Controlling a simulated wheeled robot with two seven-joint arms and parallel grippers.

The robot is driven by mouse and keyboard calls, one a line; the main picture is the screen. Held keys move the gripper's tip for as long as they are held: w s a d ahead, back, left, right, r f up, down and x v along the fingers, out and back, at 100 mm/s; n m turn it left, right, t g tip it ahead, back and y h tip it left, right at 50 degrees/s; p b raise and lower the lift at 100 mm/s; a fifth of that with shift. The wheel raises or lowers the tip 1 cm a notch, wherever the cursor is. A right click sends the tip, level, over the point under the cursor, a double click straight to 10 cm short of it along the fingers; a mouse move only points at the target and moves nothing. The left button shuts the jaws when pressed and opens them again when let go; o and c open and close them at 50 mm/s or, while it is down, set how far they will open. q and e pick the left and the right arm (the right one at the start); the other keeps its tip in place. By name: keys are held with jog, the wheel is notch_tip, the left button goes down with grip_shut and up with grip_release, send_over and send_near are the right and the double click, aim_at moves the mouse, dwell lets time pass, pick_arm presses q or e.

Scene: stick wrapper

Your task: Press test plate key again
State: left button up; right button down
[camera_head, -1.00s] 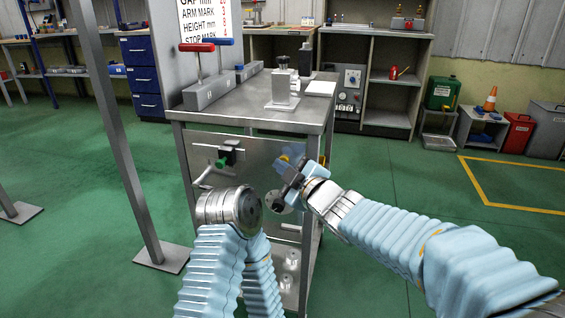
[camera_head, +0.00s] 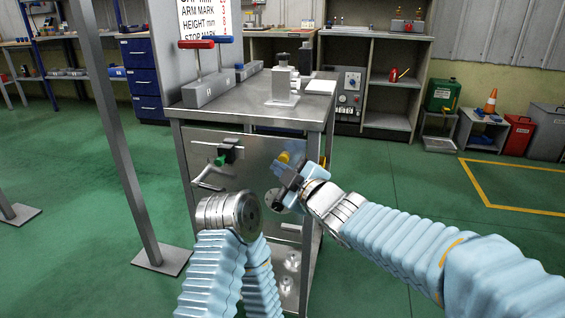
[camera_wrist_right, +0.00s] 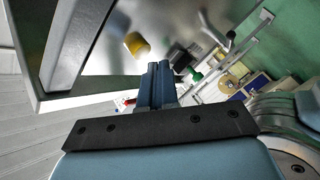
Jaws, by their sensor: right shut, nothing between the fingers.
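A yellow key (camera_head: 284,156) sticks out of the steel front panel (camera_head: 262,148) of the workbench. I take it for the test plate key, though no label is legible. It also shows in the right wrist view as a yellow knob (camera_wrist_right: 136,44). My right gripper (camera_head: 284,172) is shut and empty just in front of the panel, slightly below the key. In the right wrist view its blue fingers (camera_wrist_right: 156,82) lie together, with a visible gap to the key.
A green knob (camera_head: 221,160) and a crank handle (camera_head: 207,181) stick out of the panel to the left. A grey block with red and blue T-handles (camera_head: 208,90) stands on the bench top. A metal post (camera_head: 125,150) stands at left.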

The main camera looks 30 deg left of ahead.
jog(key=s+b, duration=0.2)
jog(key=s+d+b, duration=0.1)
jog(key=s+b, duration=0.1)
jog(key=b, duration=0.1)
jog(key=shift+s, duration=0.4)
dwell(0.6)
